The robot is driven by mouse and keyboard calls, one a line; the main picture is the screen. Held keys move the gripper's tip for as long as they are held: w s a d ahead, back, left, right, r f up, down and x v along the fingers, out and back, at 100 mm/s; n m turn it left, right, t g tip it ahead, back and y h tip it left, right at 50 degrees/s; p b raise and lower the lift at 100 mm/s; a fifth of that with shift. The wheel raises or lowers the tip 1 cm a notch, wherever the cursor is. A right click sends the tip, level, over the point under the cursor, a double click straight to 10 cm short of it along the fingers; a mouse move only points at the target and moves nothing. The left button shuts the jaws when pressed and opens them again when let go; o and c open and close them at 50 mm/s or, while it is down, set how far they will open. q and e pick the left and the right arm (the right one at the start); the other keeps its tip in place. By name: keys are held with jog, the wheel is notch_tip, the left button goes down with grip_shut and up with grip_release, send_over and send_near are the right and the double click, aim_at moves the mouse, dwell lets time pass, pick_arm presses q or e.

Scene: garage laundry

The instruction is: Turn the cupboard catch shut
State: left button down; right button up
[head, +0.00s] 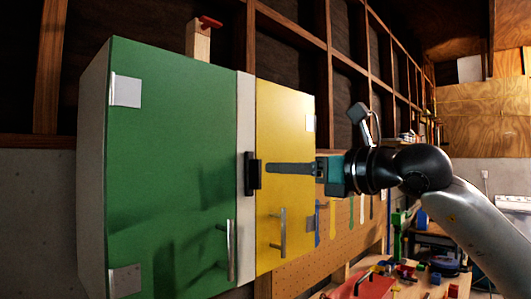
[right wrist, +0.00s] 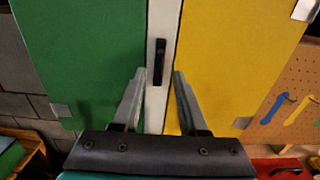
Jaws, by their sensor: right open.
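The cupboard has a green door (head: 165,150) on the left and a yellow door (head: 285,130) on the right, both closed against a white centre strip (head: 244,110). The black catch (head: 252,174) sits on this strip; in the right wrist view the catch (right wrist: 159,62) stands upright, lengthwise along the strip. My right gripper (head: 270,168) comes in from the right, in front of the yellow door. Its fingers are open and empty, with the tips on either side of the catch in the wrist picture; contact cannot be told. My left gripper is out of view.
Bar handles stand out low on the green door (head: 231,250) and yellow door (head: 283,232). A wooden block with a red piece (head: 199,38) is on top of the cupboard. A pegboard with hanging tools (head: 340,235) and a cluttered bench (head: 400,285) are at the right.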

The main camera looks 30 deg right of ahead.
aim_at(260, 167)
jog(key=p+x, duration=0.1)
jog(key=x, duration=0.3)
jog(key=shift+r+p, duration=0.1)
jog(key=shift+p, duration=0.2)
jog(key=shift+x, duration=0.8)
grip_shut()
